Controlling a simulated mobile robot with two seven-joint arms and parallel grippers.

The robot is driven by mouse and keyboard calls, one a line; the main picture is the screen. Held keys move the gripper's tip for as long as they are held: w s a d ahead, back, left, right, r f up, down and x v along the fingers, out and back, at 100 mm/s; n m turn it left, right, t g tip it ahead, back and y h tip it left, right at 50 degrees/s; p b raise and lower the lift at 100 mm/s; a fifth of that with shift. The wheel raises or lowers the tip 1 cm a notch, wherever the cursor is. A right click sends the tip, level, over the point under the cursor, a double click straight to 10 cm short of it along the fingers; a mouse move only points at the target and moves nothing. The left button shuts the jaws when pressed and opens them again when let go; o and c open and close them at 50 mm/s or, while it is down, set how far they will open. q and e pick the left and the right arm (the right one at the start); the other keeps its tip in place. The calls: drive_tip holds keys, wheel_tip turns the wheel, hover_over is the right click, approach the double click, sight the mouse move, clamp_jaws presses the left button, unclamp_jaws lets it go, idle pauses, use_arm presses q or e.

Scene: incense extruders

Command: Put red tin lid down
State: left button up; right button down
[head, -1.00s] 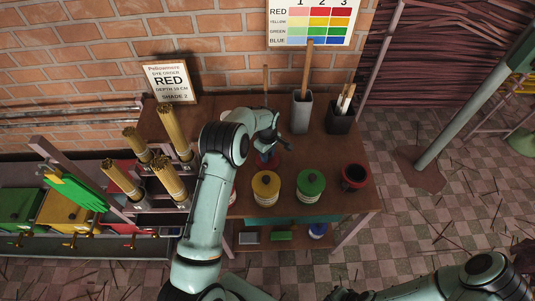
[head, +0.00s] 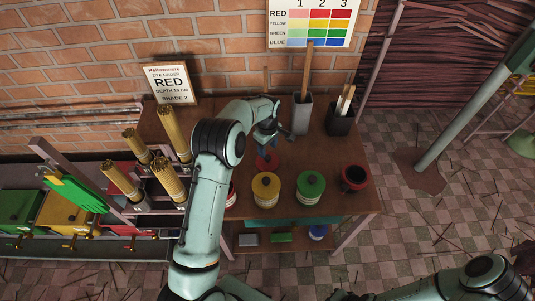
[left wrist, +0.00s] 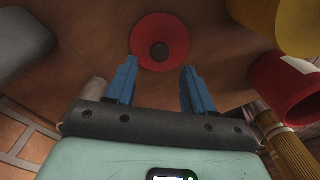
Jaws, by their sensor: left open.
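The red tin lid (head: 267,160) lies knob up on the wooden table, behind the yellow tin. In the left wrist view the lid (left wrist: 158,35) and its dark knob are beyond the fingertips, apart from them. My left gripper (head: 267,143) is open and empty just behind and above the lid; its blue fingers (left wrist: 160,72) stand wide apart in the left wrist view. The red tin (left wrist: 283,88) looks open there, with a white label; in the head view it is mostly hidden behind my left arm. My right gripper is not in view.
A grey holder (head: 301,115) and a black holder (head: 339,122) stand behind. Incense bundles (head: 167,176) stand at left.

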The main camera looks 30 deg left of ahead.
sight(268, 157)
use_arm(q)
wheel_tip(268, 157, up, 6)
idle(0.7)
